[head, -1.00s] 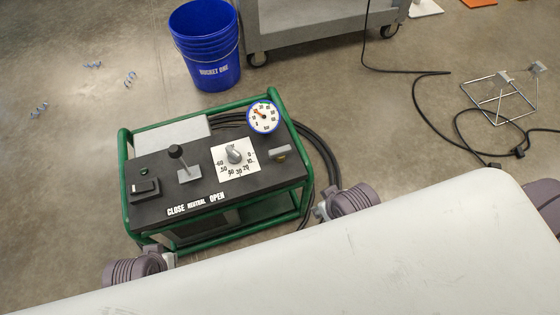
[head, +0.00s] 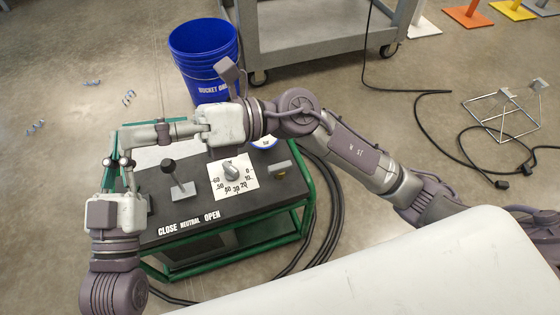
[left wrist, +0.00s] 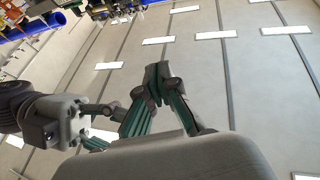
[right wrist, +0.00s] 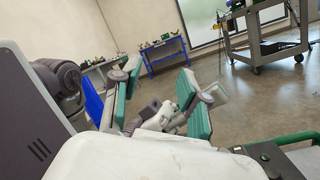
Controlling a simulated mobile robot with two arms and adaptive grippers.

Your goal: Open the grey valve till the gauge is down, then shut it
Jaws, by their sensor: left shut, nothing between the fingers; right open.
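The grey valve is hard to single out. A grey handle (head: 280,168) sits at the right of the black panel, beside a grey knob (head: 231,168) on a white dial plate. The round gauge (head: 264,143) is mostly hidden behind my right arm; its needle does not show. My right gripper (head: 132,138) reaches left over the panel's back left part. It is open and empty in the right wrist view (right wrist: 161,72). My left gripper (head: 112,152) points up near the panel's left edge, close to the right one. It is shut and empty in the left wrist view (left wrist: 158,74).
The green-framed cart (head: 310,205) carries a black-knobbed lever (head: 172,172) behind CLOSE, NEUTRAL and OPEN labels. Black hoses (head: 328,205) curve at its right. A blue bucket (head: 204,60) and a grey trolley (head: 320,35) stand behind. A wire stand (head: 500,115) is at right.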

